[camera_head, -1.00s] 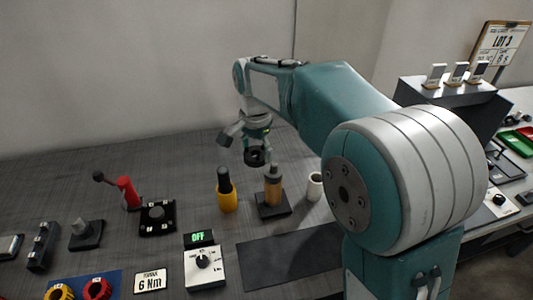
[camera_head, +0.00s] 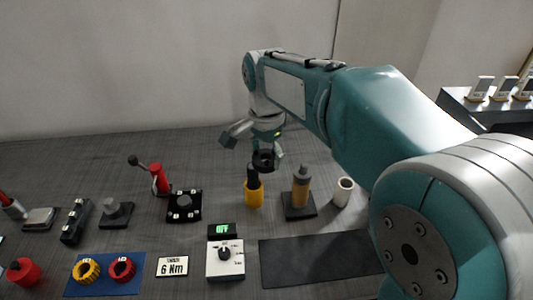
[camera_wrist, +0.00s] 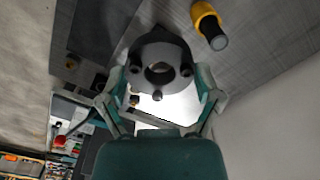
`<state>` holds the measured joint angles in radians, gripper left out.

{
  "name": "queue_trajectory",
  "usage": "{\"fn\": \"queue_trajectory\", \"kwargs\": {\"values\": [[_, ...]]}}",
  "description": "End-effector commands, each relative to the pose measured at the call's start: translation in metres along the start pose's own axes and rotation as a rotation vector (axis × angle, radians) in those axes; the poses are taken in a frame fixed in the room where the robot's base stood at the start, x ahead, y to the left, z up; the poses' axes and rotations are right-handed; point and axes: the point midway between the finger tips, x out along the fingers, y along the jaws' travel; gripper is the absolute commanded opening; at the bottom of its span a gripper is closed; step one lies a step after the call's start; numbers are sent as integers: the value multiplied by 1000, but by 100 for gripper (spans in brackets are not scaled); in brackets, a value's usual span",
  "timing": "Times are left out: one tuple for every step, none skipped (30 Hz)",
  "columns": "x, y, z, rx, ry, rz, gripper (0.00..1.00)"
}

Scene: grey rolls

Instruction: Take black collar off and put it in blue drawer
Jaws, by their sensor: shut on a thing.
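The black collar (camera_head: 264,160) is a thick dark ring. My gripper (camera_head: 256,153) is shut on it and holds it in the air above the table. In the wrist view the collar (camera_wrist: 158,48) lies between the two fingers, its round hole and small knobs facing the camera. In the head view it hangs just above and behind the yellow bottle with the black top (camera_head: 253,193). A tan post on a black base (camera_head: 297,212) stands to the right of it. I cannot make out a blue drawer in either view.
A white cup (camera_head: 343,192) stands right of the post. A red lever (camera_head: 159,178), a black fixture (camera_head: 184,207) and a dial box reading OFF (camera_head: 225,258) stand to the left and front. A blue mat (camera_head: 137,280) holds yellow and red rings. A dark mat (camera_head: 315,260) is bare.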

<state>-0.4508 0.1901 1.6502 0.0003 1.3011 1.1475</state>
Motion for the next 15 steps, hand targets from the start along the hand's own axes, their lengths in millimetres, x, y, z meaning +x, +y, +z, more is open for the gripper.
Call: {"fn": "queue_trajectory", "kwargs": {"values": [[2,0,0,0,0,1,22],[4,0,0,0,0,1,22],[6,0,0,0,0,0,22],[8,0,0,0,0,0,22],[9,0,0,0,0,0,22],[11,0,0,0,0,0,22],[13,0,0,0,0,0,22],[14,0,0,0,0,0,22],[16,0,0,0,0,0,22],[18,0,0,0,0,0,22],[19,0,0,0,0,0,22],[21,0,0,0,0,0,22],[23,0,0,0,0,0,22],[24,0,0,0,0,0,22],[26,0,0,0,0,0,22]]}}
